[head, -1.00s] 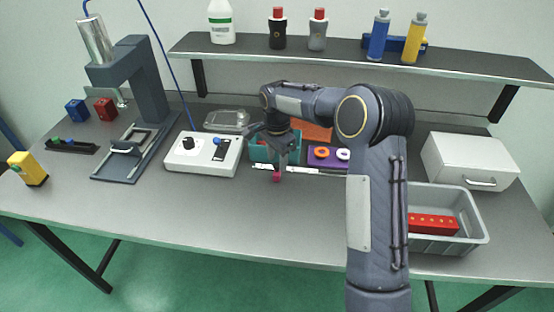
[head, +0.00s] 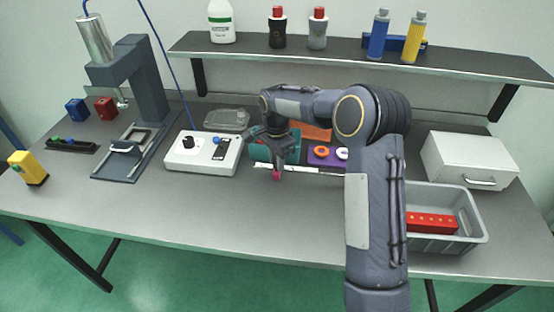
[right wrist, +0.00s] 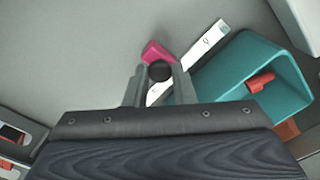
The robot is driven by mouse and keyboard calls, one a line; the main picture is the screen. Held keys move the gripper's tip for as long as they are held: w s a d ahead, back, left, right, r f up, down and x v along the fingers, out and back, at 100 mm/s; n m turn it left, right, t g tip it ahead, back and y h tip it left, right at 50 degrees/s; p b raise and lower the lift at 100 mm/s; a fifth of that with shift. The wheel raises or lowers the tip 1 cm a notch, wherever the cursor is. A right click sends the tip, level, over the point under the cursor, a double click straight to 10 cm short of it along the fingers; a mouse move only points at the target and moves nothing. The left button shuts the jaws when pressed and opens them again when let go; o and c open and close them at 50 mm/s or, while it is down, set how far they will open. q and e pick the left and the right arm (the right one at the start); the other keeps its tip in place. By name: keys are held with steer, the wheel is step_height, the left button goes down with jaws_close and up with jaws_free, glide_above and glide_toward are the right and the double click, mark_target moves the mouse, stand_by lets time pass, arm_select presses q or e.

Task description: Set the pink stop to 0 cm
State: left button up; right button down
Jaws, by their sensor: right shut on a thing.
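The pink stop (head: 277,177) sits at the front edge of a white ruler-like rail (head: 312,170), near the rail's left part in the head view. In the right wrist view the pink stop (right wrist: 153,50) carries a black round knob (right wrist: 159,71). My right gripper (right wrist: 158,76) is shut on the stop at this knob, its fingers on both sides. It also shows in the head view (head: 278,172), pointing down. The rail (right wrist: 208,42) runs slantwise under the fingers, which hide part of it. The scale marks are too small to read. My left gripper is not in view.
A teal bin (right wrist: 285,55) with a red piece (right wrist: 260,82) stands close beside the rail. A white control box (head: 204,157) stands to the left. A purple block with rings (head: 325,163) and a grey crate (head: 447,246) are to the right. The table front is clear.

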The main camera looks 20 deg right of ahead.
steer(key=w+a, duration=0.1)
steer(key=a, duration=0.1)
steer(key=w+a, duration=0.1)
steer(key=a, duration=0.1)
steer(key=w+a+p, duration=0.1)
steer(key=shift+w+a+r, duration=0.1)
steer(key=shift+w+a, duration=0.2)
steer(key=shift+a, duration=0.1)
steer(key=c, duration=1.2)
jaws_free()
steer(key=shift+w+a, duration=0.1)
steer(key=shift+a, duration=0.05)
step_height(320, 180, up, 8)
steer(key=shift+b, duration=0.4)
